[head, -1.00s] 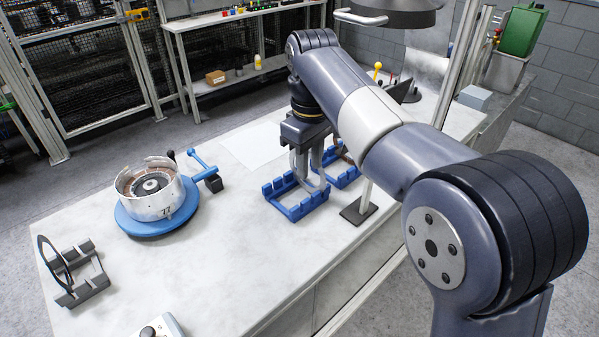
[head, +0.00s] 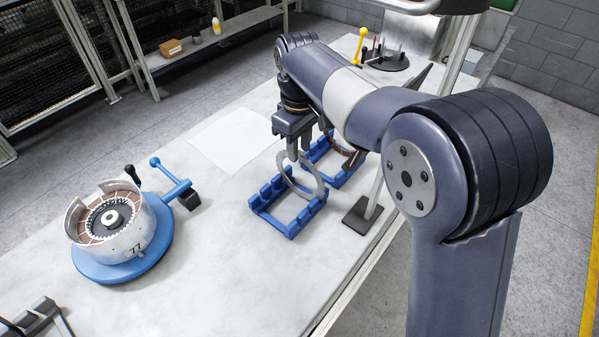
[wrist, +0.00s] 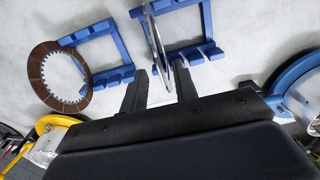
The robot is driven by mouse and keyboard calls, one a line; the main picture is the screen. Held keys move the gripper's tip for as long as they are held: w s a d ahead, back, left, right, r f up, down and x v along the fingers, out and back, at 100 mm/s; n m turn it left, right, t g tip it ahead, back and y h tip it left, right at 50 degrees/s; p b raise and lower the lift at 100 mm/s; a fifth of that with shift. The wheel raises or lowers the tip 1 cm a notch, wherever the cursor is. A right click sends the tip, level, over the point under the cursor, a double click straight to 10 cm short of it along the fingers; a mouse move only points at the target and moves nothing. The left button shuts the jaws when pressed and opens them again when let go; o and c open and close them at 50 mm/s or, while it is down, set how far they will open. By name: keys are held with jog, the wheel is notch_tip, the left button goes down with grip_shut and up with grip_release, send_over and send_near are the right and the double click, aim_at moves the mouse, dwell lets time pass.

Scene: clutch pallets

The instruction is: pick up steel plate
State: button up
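The steel plate (head: 321,184) is a thin grey ring standing upright in the nearer blue rack (head: 272,222). My gripper (head: 292,157) is above that rack, pointing down at the plate's upper rim. In the wrist view the plate (wrist: 154,35) shows nearly edge-on. The two dark fingers of my gripper (wrist: 160,75) are apart, with the plate's near edge in line with the gap between them. I see no clear contact. The plate's lower edge sits among the rack's slots.
A second blue rack (head: 337,180) holds a brown toothed friction plate (wrist: 38,76) beside it. A post on a dark foot (head: 362,215) stands close at right. A metal drum (head: 118,238) on a blue base is at left. A white sheet (head: 230,137) lies flat behind.

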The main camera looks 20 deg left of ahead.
jog(key=shift+f, duration=0.95)
grip_shut()
jog(key=shift+r, duration=0.1)
dwell(0.5)
